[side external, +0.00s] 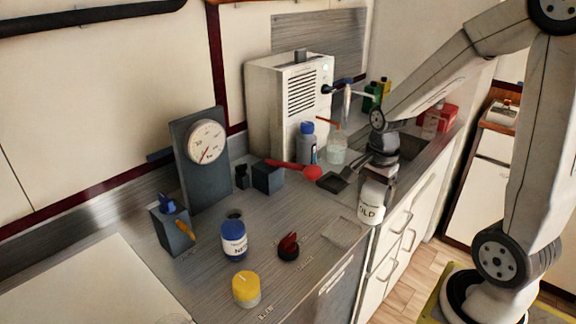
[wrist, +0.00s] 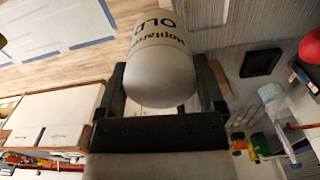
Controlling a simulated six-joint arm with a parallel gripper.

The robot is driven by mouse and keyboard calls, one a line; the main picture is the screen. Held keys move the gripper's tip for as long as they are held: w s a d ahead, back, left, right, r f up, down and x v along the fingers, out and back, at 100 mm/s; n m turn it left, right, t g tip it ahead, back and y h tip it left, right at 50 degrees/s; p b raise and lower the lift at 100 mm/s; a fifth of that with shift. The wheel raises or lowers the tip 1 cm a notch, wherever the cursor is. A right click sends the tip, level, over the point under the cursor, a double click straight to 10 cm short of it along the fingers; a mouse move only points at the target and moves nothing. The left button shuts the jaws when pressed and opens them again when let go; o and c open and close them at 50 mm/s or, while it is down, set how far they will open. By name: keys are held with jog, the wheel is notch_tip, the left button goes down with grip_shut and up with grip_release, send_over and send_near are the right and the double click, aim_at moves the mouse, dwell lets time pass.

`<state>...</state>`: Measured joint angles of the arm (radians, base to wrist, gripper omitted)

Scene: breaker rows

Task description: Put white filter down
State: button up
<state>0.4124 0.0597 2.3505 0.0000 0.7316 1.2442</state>
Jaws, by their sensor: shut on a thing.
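The white filter (side external: 370,207) is a white cylinder with "OLD" printed on it. My gripper (side external: 376,182) is shut on it and holds it at the front edge of the steel counter, upright in the side view. In the wrist view the filter (wrist: 160,65) sits between the two dark fingers of my gripper (wrist: 165,92), its lettering partly visible. Whether its base touches anything is not clear from these frames.
A blue "NEW" cylinder (side external: 233,241), a yellow-topped jar (side external: 246,290) and a red knob (side external: 288,246) stand on the counter (side external: 215,290). A clear square (side external: 344,233) lies left of the filter. A white vented box (side external: 285,105) and bottles stand behind.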

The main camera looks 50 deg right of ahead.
jog(key=w+d+f, duration=0.2)
jog(key=w+f, duration=0.5)
jog(key=shift+w+d, duration=0.2)
jog(key=shift+w, duration=0.2)
jog(key=shift+w+d+f, duration=0.1)
jog(key=shift+w+f, duration=0.05)
jog(key=shift+f, duration=0.75)
jog(key=shift+w+f, duration=0.1)
jog(key=shift+f, duration=0.8)
jog(key=shift+f, duration=0.15)
jog(key=o, duration=1)
